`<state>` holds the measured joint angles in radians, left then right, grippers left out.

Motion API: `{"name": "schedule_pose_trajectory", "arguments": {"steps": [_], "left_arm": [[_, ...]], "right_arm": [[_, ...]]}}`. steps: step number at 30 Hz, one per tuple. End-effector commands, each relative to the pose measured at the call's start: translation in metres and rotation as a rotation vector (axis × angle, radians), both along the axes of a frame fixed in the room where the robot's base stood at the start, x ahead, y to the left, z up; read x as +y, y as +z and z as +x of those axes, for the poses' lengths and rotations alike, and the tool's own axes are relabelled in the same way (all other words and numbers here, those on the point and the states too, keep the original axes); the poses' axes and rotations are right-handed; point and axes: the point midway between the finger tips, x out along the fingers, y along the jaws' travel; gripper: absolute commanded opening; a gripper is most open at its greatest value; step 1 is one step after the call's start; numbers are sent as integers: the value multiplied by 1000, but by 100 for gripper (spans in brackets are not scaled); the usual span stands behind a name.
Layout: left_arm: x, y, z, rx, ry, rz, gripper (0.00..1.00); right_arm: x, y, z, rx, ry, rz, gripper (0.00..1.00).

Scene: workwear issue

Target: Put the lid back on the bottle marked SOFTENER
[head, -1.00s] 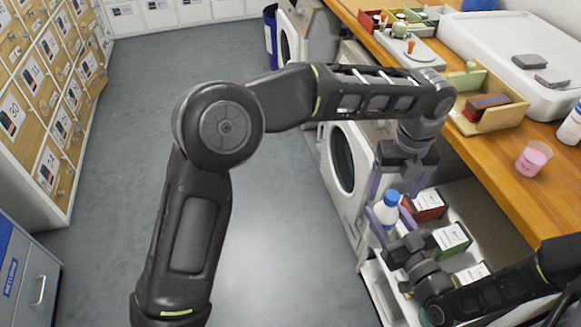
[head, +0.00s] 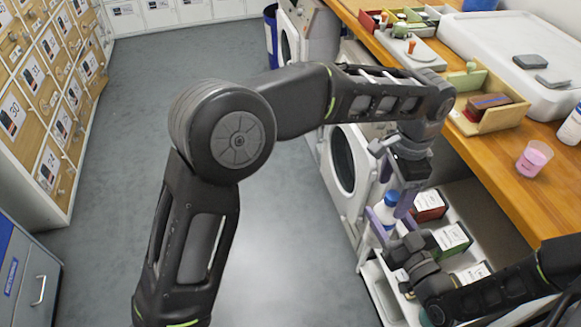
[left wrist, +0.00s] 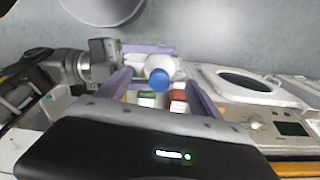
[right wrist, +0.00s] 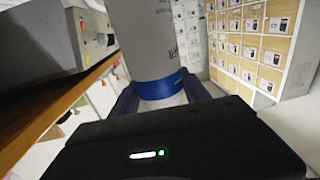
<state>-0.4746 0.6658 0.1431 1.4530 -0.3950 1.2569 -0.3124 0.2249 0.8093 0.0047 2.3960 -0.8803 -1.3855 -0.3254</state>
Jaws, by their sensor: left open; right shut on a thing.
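In the left wrist view the blue lid (left wrist: 160,77) sits between the open fingers, further out than the tips. Whether the lid is fully seated cannot be told.
The wooden counter (head: 500,165) carries a pink cup (head: 533,158), another white bottle (head: 571,126) and a wooden tray (head: 497,119).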

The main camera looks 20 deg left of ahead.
Motion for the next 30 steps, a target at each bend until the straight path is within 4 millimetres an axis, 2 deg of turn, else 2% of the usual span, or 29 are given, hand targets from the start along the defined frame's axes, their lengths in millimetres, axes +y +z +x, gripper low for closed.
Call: {"name": "schedule_pose_trajectory", "arguments": {"steps": [18, 22, 30], "left_arm": [[-4, 1, -2, 0, 1048, 1, 75], [-4, 29, -1, -1, 1055, -5, 75], [-4, 68, -2, -2, 1050, 0, 75]], "right_arm": [[0, 1, 0, -2, 0, 1, 0], [0, 1, 0, -2, 0, 1, 0], [0, 1, 0, -2, 0, 1, 0]]}}
